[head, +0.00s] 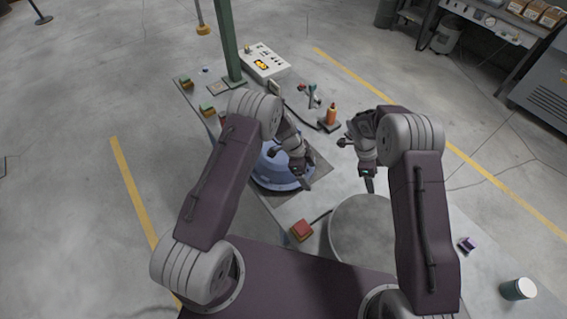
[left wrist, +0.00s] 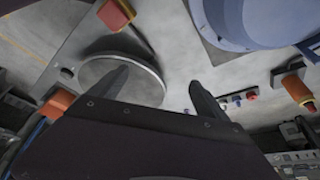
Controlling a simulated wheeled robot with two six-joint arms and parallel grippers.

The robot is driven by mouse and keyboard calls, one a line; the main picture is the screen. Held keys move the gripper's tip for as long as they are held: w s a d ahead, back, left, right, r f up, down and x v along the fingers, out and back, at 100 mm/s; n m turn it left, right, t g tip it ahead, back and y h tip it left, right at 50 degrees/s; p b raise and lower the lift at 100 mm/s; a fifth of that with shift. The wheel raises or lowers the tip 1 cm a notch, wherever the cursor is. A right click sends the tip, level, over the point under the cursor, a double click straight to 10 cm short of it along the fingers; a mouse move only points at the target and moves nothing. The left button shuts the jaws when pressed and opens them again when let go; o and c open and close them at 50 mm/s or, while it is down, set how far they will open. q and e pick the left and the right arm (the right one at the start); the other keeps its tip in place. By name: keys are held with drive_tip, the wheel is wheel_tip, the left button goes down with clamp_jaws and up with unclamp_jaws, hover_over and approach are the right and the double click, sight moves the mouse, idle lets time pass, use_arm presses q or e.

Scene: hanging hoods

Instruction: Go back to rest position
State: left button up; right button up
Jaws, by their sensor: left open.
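My left gripper (head: 298,178) is in front of the blue hood (head: 272,172), its arm bent over the table. In the left wrist view its two fingers (left wrist: 157,87) are spread apart with nothing between them, so it is open and empty. My right gripper (head: 369,182) points down just beyond the round grey plate (head: 350,238). Its jaws are too small to tell open from shut. The blue hood sits on a dark square on the table and is partly hidden by my left arm. It also shows in the left wrist view (left wrist: 250,18).
A red-topped box (head: 302,231) stands beside the round plate. A control box (head: 264,63), a green post (head: 228,40) and an orange bottle (head: 331,115) stand farther back. A white-topped cup (head: 517,289) is at the right. Open floor lies left of the table.

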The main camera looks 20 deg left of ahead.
drive_tip(key=shift+w+a+r, duration=0.2)
drive_tip(key=shift+a+r, duration=0.1)
drive_tip(key=shift+a, duration=0.05)
drive_tip(key=shift+s+d, duration=0.1)
